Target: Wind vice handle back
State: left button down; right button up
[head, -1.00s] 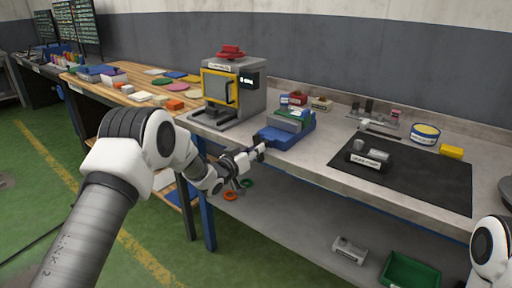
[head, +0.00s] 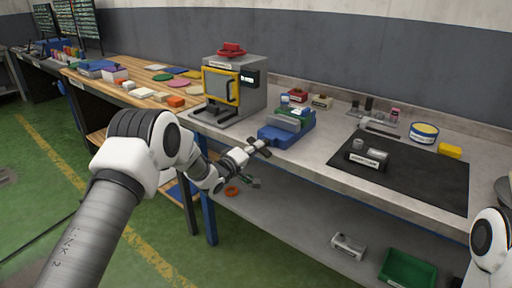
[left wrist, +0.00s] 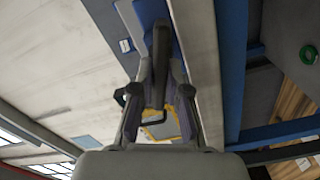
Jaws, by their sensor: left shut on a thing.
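The blue vice (head: 285,136) sits at the front edge of the grey workbench, with a grey block between its jaws. Its dark handle is at its front, on the side facing me. My left gripper (head: 258,147) is at that handle, just beyond the bench edge. In the left wrist view the fingers (left wrist: 161,72) are on either side of a dark bar (left wrist: 159,50), the vice handle, and are shut on it. The blue vice body (left wrist: 150,10) shows beyond it. My right gripper is out of view; only part of that arm shows at the lower right.
A grey machine with a yellow-framed door (head: 221,87) stands left of the vice. A black mat (head: 430,175) with a small labelled fixture lies to the right. Below the bench is a shelf with a green bin (head: 408,268). The bench edge runs close under my left gripper.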

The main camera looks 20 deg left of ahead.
pick_arm(q)
jog(key=shift+f+n, duration=0.1)
jog(key=shift+n, duration=1.2)
jog(key=c, duration=1.2)
grip_release()
jog(key=shift+o, duration=0.2)
jog(key=v, duration=1.2)
